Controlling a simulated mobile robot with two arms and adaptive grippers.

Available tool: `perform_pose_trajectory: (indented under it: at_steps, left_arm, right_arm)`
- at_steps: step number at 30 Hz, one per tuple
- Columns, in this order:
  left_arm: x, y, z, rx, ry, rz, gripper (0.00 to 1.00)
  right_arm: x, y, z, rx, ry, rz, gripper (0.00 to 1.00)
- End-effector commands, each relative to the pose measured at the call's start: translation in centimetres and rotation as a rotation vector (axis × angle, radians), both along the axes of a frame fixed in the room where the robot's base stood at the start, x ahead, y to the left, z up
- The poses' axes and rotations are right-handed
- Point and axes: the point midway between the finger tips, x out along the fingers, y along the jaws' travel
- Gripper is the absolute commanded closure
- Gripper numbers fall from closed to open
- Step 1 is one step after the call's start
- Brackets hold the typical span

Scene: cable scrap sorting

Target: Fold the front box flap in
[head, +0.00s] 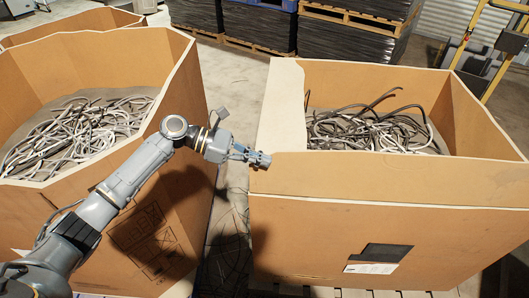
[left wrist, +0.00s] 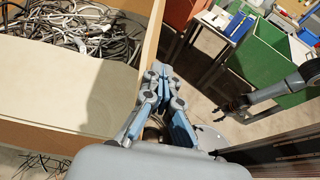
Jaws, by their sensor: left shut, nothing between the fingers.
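The right-hand cardboard box has its front flap (head: 400,178) standing up along the near side, above a crease. A pale flap (head: 283,100) lies along the box's left side, its inner edge ragged. My left gripper (head: 264,160) is shut and empty at the front flap's left end, close to the corner; contact cannot be told. In the left wrist view its fingers (left wrist: 162,72) are beside a cardboard edge (left wrist: 150,38), with a pale panel (left wrist: 60,85) to the left. My right gripper (left wrist: 234,106) shows small in the left wrist view; its jaws are unclear.
Tangled cables (head: 370,125) fill the right box. Another cable box (head: 180,85) stands at left, with a narrow floor gap between. Dark stacks on pallets (head: 360,20) stand behind. A green bin (left wrist: 270,50) and a blue-edged table show in the left wrist view.

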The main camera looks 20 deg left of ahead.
Motion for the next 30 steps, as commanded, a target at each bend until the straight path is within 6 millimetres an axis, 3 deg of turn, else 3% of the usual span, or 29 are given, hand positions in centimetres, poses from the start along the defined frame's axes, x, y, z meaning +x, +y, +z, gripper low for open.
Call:
perform_pose_trajectory:
  at_steps: [8, 15, 24, 30]
  left_arm:
    - [4.5, 0.8, -1.3, -0.002, -0.002, 0.004, 1.0]
    - [7.7, 1.3, -3.8, -0.002, 0.0, 0.004, 1.0]
    - [10.5, 1.8, -7.5, -0.001, 0.0, 0.002, 1.0]
    - [11.3, 2.0, -9.3, 0.0, 0.002, 0.002, 1.0]
  right_arm:
    - [0.0, 0.0, -2.7, 0.0, 0.0, 0.0, 0.5]
    - [0.0, 0.0, -6.1, 0.0, 0.0, 0.0, 0.5]
    - [0.0, -0.1, -10.8, -0.001, 0.0, 0.001, 0.5]
    - [0.0, -0.2, -12.7, -0.002, 0.001, 0.001, 0.5]
